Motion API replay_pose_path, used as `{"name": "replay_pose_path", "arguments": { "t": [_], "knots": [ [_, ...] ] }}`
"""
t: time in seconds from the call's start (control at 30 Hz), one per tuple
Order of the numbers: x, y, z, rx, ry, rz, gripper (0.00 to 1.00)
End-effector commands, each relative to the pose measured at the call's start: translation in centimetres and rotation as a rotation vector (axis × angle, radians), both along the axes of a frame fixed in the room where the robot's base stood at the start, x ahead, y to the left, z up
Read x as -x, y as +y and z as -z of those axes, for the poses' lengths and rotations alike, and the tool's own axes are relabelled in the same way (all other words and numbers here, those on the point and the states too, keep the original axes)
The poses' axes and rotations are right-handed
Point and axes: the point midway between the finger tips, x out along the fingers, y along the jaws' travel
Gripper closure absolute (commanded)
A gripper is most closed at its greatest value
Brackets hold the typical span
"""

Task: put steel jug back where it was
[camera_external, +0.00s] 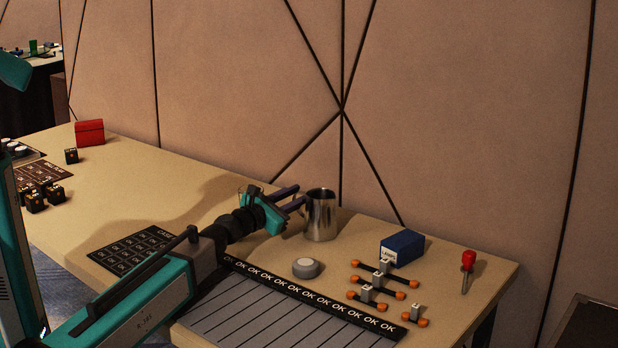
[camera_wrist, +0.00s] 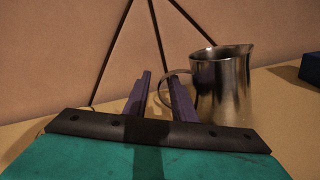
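The steel jug (camera_external: 321,216) stands upright on the table near the wall, and its shiny body is at the right in the wrist view (camera_wrist: 222,90). Its handle (camera_wrist: 162,88) faces left, toward my gripper (camera_external: 295,196). My gripper's two purple fingers (camera_wrist: 160,90) are apart, with a gap between them. In the wrist view the handle's outer curve shows between the fingers, and the right finger overlaps the handle. I cannot tell whether they touch. The jug's base is partly hidden by my gripper in the wrist view.
A clear glass (camera_external: 243,192) stands partly behind my gripper. A grey round puck (camera_external: 306,267) lies in front of the jug. A blue box (camera_external: 402,248), several orange-ended bars and a red-handled screwdriver (camera_external: 468,262) are to the right. An OK-marked panel (camera_external: 290,310) lies in front.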

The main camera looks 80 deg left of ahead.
Motion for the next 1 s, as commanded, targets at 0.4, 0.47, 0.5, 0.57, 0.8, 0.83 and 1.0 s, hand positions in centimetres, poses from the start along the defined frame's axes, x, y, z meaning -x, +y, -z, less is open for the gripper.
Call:
{"name": "replay_pose_path", "arguments": {
  "t": [0.4, 0.47, 0.5, 0.57, 0.8, 0.83, 1.0],
  "knots": [
    [1.2, -1.2, -0.2, 0.000, 0.000, 0.000, 0.76],
    [1.6, -1.6, -0.2, 0.000, 0.000, 0.000, 0.76],
    [1.9, -1.8, -0.2, 0.000, 0.000, 0.000, 0.76],
    [2.3, -2.2, -0.2, 0.000, 0.000, 0.000, 0.76],
    [3.9, -3.7, -0.2, 0.001, -0.001, 0.000, 0.76],
    [4.1, -3.9, -0.1, 0.000, 0.000, -0.001, 0.76],
    [5.0, -4.7, -0.1, -0.001, -0.001, -0.001, 0.76]
  ]
}}
